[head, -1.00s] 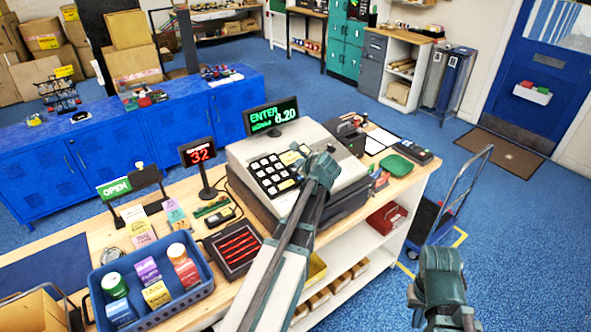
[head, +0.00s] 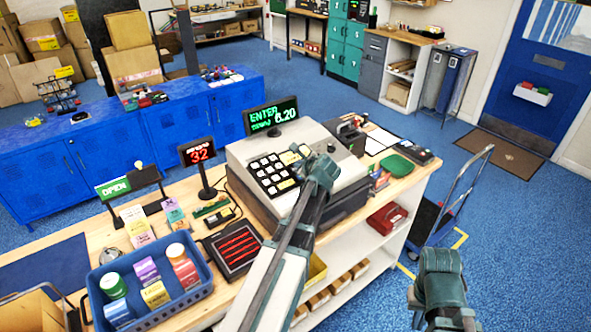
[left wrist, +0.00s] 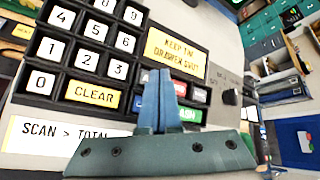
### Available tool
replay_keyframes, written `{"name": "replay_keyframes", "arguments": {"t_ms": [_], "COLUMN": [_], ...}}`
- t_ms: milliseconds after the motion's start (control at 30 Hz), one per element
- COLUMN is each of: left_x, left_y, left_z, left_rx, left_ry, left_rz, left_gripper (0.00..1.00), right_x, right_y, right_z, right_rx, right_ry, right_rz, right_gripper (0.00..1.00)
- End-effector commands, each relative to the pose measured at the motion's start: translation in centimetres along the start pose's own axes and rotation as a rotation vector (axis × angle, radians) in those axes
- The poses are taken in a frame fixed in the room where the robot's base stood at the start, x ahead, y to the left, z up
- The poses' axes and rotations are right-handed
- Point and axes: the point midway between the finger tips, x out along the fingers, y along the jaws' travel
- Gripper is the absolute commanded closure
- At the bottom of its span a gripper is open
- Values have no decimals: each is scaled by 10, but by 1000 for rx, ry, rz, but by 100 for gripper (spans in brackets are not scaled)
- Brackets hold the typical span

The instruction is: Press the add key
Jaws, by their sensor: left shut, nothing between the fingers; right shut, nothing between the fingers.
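The cash register (head: 246,152) stands on the wooden counter, with a keypad (head: 272,174) of white number keys on black. In the left wrist view the number keys (left wrist: 88,60) and a yellow CLEAR key (left wrist: 93,94) are left of my left gripper (left wrist: 166,92). Its blue fingers are shut and empty, in front of a small group of keys. A red key (left wrist: 198,94) and a green key (left wrist: 188,115) show just right of the fingers. A grey key beginning with A is mostly hidden behind them. Contact cannot be told. My right gripper (head: 440,262) is shut, away from the counter.
The register's display (head: 272,115) shows ENTER. A red number display (head: 197,152) reads 32. A blue basket (head: 92,288) of small boxes and cans stands at the counter's left. A hand truck (head: 465,200) stands on the blue floor at right.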

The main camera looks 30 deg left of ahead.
Motion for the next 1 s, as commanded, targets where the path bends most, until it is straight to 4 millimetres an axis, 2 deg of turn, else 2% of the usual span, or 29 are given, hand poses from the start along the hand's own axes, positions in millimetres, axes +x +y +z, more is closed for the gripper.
{"name": "replay_keyframes", "arguments": {"t_ms": [1000], "left_x": [5], "left_y": [3], "left_z": [-3], "left_rx": [0], "left_ry": [0], "left_rz": [0], "left_gripper": [100], "right_x": [6], "right_y": [-1], "right_z": [0], "right_rx": [0], "right_ry": [0], "right_rz": [0], "right_gripper": [100]}}
